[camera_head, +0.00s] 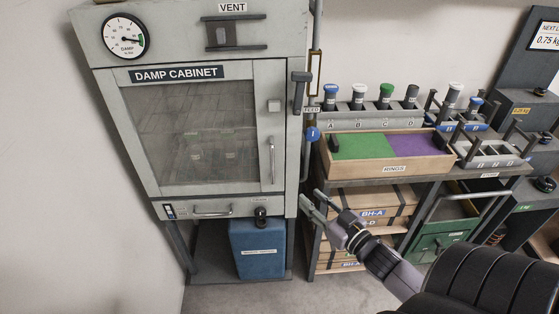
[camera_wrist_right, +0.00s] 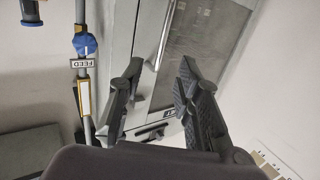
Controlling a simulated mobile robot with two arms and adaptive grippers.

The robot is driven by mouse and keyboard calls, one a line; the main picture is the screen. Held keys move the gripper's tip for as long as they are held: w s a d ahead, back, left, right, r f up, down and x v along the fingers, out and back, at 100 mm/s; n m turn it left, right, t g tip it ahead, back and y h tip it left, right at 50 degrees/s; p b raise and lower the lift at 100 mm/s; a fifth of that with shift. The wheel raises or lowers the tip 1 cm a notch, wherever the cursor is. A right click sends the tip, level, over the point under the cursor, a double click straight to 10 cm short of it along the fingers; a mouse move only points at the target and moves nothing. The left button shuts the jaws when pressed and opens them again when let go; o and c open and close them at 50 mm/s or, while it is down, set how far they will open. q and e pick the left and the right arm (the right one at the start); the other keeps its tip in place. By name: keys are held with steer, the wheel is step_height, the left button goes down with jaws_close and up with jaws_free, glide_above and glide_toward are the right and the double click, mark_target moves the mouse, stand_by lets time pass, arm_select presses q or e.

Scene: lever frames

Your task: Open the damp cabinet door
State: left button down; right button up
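The damp cabinet (camera_head: 190,72) stands at the left in the head view, and its windowed door (camera_head: 225,185) looks shut. The door's upright metal handle (camera_head: 271,160) is on the right side of the door. My right gripper (camera_head: 311,198) is open and empty, to the right of and below the handle. In the right wrist view, the handle (camera_wrist_right: 163,38) shows between and beyond the two spread fingertips of my right gripper (camera_wrist_right: 160,70), apart from them. My left gripper is in neither view.
A feed pipe with a blue valve (camera_head: 312,134) runs beside the cabinet's right edge. A rings tray (camera_head: 392,168) and a rack of several bottles stand on the bench to the right. A blue container (camera_head: 258,255) is under the cabinet.

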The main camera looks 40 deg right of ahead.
steer(key=r, duration=0.2)
steer(key=p, duration=0.2)
glide_above(273, 181)
steer(key=shift+w+d+f, duration=0.15)
steer(key=shift+w, duration=0.15)
steer(key=shift+c, duration=0.2)
jaws_close()
stand_by(0.6)
